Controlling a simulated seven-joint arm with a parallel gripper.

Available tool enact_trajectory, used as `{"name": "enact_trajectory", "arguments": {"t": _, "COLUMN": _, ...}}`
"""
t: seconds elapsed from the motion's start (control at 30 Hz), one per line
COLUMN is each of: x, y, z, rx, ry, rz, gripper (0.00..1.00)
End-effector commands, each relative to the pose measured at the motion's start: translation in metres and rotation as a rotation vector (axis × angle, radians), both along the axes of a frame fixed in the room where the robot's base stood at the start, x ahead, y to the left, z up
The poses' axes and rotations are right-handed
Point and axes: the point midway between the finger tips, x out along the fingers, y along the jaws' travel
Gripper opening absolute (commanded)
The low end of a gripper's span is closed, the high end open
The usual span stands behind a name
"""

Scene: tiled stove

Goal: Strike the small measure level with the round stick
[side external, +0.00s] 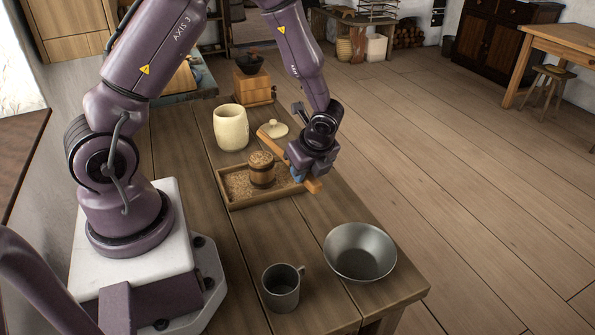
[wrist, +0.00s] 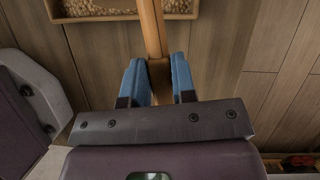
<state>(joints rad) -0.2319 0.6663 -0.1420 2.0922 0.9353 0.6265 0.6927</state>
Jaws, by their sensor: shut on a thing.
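The small measure (side external: 262,171), a round wooden cup heaped with grain, stands upright in a shallow wooden tray (side external: 262,201) with loose grain on its bottom. My gripper (side external: 299,172) is shut on the round stick (side external: 274,145), a light wooden rod, to the right of the measure. The stick slants above the tray's right side, and its near end sticks out past the fingers. In the wrist view the stick (wrist: 150,25) runs between the blue fingers (wrist: 159,65) towards the tray (wrist: 100,16). The measure is not visible there. I cannot tell whether the stick touches the measure.
A cream jar (side external: 231,128) stands behind the tray, with its lid (side external: 272,129) lying beside it. A wooden grinder (side external: 253,88) is farther back. A metal mug (side external: 281,288) and a metal bowl (side external: 360,252) stand in front. The table between tray and mug is clear.

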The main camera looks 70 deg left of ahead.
Motion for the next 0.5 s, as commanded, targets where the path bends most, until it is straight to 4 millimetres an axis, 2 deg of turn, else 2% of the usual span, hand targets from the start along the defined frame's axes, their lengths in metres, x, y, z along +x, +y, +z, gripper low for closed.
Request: {"name": "enact_trajectory", "arguments": {"t": 0.5, "x": 0.005, "y": 0.001, "z": 0.032, "rx": 0.001, "ry": -0.002, "rz": 0.000, "gripper": 0.00}}
